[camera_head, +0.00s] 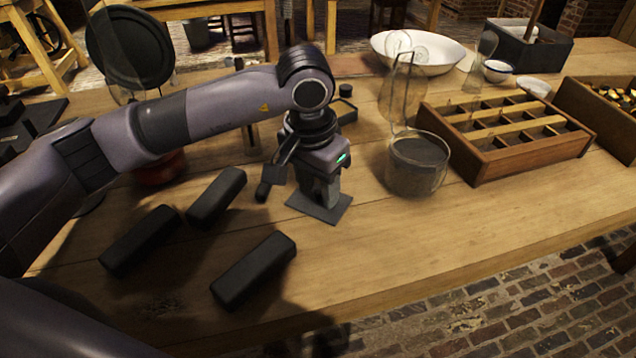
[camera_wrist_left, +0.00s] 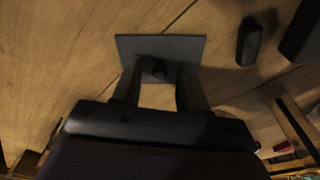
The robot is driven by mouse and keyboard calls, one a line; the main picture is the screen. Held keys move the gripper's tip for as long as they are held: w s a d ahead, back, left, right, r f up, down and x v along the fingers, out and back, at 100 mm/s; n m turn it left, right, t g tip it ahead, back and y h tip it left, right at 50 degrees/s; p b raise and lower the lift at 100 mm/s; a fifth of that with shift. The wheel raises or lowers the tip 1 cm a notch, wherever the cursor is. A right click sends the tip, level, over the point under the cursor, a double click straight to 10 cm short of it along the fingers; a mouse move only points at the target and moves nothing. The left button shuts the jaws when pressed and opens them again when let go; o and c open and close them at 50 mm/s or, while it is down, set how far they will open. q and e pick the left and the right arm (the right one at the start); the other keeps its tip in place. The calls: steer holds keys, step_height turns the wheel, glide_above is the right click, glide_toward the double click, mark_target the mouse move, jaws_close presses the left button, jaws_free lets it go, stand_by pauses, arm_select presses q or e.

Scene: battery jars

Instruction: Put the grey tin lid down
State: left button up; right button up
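The grey tin lid (camera_head: 322,207) is a flat, dark square plate. It appears to lie flat on the wooden table, right under my left gripper (camera_head: 318,196). In the left wrist view the lid (camera_wrist_left: 160,46) shows a small round knob (camera_wrist_left: 158,72) in its middle. The fingers of my left gripper (camera_wrist_left: 159,80) stand on either side of the knob, with a visible gap between them, so the gripper looks open around it. My right gripper is in neither view.
Several black blocks (camera_head: 254,269) lie left of the lid. A glass jar with a grey filling (camera_head: 417,165) stands to its right, before a wooden divided crate (camera_head: 492,172). A white basin (camera_head: 418,62) is at the back. Table in front of the lid is clear.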

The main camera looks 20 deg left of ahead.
mark_target(313, 206)
arm_select(q)
steer(key=shift+r, duration=0.1)
step_height(313, 206, up, 12)
steer(key=s+p, duration=0.1)
steer(key=shift+s+a, duration=0.2)
steer(key=shift+a, duration=0.05)
stand_by(0.6)
